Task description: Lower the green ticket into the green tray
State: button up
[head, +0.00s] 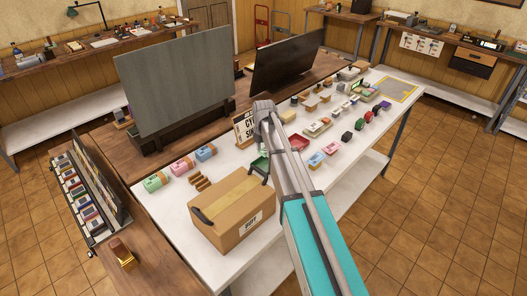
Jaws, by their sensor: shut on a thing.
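My arm reaches over the white table from the lower right, and its wrist bends down near the table's middle. My gripper (261,143) points down there, just above the green tray (258,169), and is largely hidden by the arm and small in the picture. It is shut on the green ticket (263,153), of which only a small pale green patch shows. The green tray is dark green and partly covered by my arm. I cannot tell whether the ticket touches the tray.
A cardboard box (236,208) stands just in front of the green tray. A red tray (298,142) lies right of my arm. A lettered sign (243,129) stands behind the gripper. Pink and blue blocks (182,166) sit at left, and several small items fill the table's right.

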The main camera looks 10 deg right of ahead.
aim_at(264, 167)
jog(key=shift+f, duration=0.1)
jog(key=shift+f+b, duration=2.5)
jog(key=shift+b, duration=0.1)
jog(key=shift+f+b, duration=1.1)
dwell(0.5)
jog(key=o, duration=0.8)
jog(key=shift+r, duration=0.25)
